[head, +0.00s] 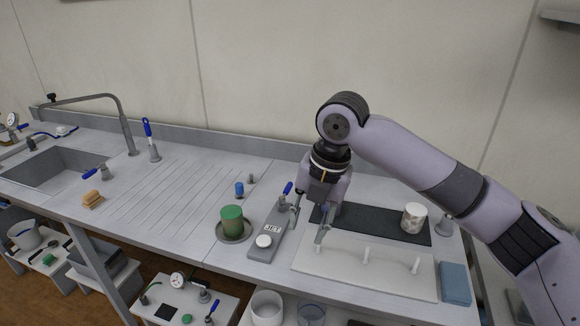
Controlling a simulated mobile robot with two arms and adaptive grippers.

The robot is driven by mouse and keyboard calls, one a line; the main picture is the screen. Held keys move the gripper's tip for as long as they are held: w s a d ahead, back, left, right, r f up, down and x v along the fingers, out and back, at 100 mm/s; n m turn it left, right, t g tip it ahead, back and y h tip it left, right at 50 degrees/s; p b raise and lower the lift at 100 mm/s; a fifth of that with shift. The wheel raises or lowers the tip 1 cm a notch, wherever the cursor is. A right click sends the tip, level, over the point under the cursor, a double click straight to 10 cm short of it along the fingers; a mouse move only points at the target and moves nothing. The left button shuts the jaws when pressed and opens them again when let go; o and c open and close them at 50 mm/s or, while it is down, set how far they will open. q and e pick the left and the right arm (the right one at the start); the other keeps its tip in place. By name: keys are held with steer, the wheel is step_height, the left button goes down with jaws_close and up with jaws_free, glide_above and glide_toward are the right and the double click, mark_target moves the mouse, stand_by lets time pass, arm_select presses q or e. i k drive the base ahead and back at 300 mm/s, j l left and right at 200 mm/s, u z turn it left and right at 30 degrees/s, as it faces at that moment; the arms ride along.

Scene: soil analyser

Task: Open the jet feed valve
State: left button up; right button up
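A grey panel labelled JET (271,229) lies on the bench near the middle, with a round white knob (264,241) at its front end. A small valve with a blue lever (287,188) stands at its back end, the lever tilted up. I take this for the jet feed valve; its base is partly hidden by my gripper. My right gripper (309,224) points down just to the right of the panel and valve. Its two fingers are spread with nothing seen between them. One finger is close to the valve; I cannot tell whether they touch. My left gripper is not in view.
A green cup on a round dish (218,234) stands left of the panel. To the right are a white tray with pegs (340,275), a dark mat (390,228), a white mug (413,217) and a blue cloth (455,284). The ribbed drainboard (160,198) is mostly clear.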

mark_target(282, 198)
steer(key=i, duration=1.2)
